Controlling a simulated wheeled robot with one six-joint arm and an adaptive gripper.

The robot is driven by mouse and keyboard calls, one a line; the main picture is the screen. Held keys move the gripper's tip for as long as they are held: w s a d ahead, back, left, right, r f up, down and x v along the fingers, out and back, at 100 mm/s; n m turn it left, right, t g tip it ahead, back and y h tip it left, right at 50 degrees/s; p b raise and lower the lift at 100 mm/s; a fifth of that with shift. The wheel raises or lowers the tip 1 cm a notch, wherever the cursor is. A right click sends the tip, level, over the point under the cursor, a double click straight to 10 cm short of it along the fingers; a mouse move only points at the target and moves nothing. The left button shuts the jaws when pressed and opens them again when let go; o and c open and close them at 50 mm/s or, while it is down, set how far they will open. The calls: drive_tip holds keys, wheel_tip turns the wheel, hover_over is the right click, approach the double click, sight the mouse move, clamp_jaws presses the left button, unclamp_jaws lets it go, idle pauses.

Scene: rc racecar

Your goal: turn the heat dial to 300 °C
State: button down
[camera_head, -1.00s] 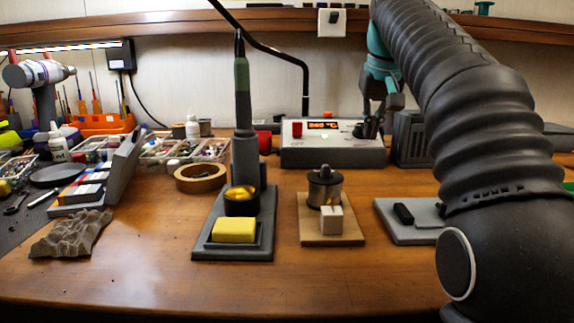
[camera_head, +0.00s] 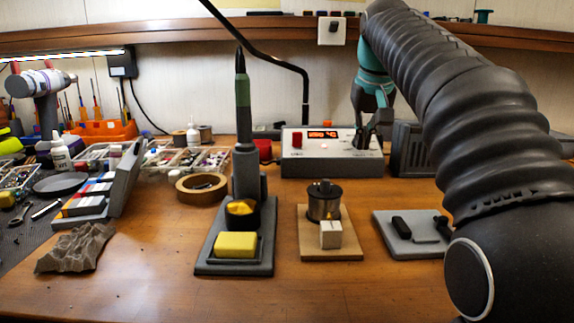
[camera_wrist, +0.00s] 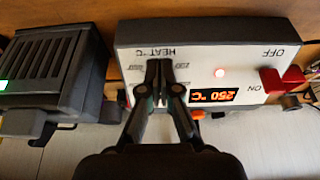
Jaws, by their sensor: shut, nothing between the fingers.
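The grey-white control box (camera_head: 330,158) stands at the back of the bench, with a lit orange display (camera_head: 322,135). In the wrist view the box front (camera_wrist: 140,33) appears upside down, and its display (camera_wrist: 212,96) reads 250 °C. The lettering "HEAT °C" is beside my gripper (camera_wrist: 160,66). My gripper's fingers are shut at the heat dial's place, and they hide the dial; I cannot tell whether they touch it. In the head view my gripper (camera_head: 365,141) is at the right part of the box's front. A red switch (camera_wrist: 284,80) is by the ON and OFF marks.
A dark vented unit (camera_head: 408,150) stands right of the box. A soldering iron stand (camera_head: 206,255), a spool (camera_head: 324,204) on a wooden base and a grey plate (camera_head: 405,247) are in front. A black cable (camera_head: 270,48) arches above. Bare wood lies along the front.

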drive_tip(key=shift+w+a, duration=0.1)
drive_tip(key=shift+a, duration=0.3)
idle(0.5)
drive_tip(key=shift+s+a+f, duration=0.1)
drive_tip(key=shift+s+a, duration=0.1)
drive_tip(key=shift+s, duration=0.1)
drive_tip(key=v, duration=0.6)
idle(0.4)
drive_tip(key=shift+s, duration=0.1)
